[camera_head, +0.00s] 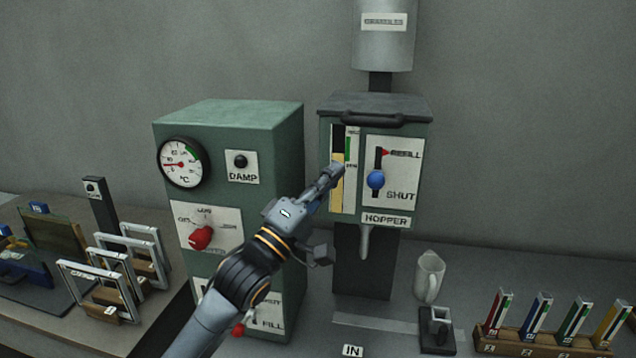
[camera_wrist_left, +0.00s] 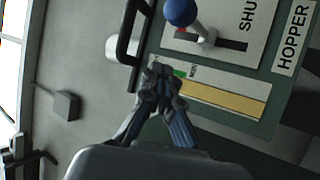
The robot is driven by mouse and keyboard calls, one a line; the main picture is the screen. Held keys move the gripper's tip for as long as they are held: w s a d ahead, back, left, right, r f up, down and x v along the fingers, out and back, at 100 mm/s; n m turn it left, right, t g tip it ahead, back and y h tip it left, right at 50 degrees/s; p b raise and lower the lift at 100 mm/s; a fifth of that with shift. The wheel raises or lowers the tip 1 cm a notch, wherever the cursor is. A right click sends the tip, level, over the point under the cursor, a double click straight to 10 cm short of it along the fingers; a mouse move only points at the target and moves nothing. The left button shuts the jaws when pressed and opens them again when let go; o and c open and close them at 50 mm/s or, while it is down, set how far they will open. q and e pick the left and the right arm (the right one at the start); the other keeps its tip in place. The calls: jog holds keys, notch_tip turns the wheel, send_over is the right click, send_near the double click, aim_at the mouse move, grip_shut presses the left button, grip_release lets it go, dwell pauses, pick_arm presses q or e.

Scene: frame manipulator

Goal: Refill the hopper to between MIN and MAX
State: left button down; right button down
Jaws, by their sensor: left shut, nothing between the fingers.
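The green hopper (camera_head: 412,190) stands upright at centre right. Its level window (camera_head: 338,200) shows yellow fill with a dark part above; the fill's top appears level with the green band (camera_head: 348,150). In the left wrist view the fill (camera_wrist_left: 225,98) runs past the MIN mark and its upper end is partly hidden. A blue-knobbed lever (camera_head: 376,180) sits in a slot between REFILL and SHUT, its exact setting unclear; the knob also shows in the wrist view (camera_wrist_left: 180,12). My left gripper (camera_head: 334,172) is shut and empty in front of the window; contact is unclear. My right gripper is out of view.
A green cabinet (camera_head: 285,150) with dial and red knob (camera_head: 201,238) stands left of the hopper. A white jug (camera_head: 429,277) and a rack (camera_head: 500,341) of coloured strips are at right. Metal frames (camera_head: 88,290) stand at left. A grey cylinder (camera_head: 383,45) is above the hopper.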

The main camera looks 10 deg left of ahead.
aim_at(376, 180)
pick_arm(q)
jog(key=d+p, duration=0.3)
jog(key=d, duration=0.1)
jog(key=shift+d, duration=0.15)
dwell(0.4)
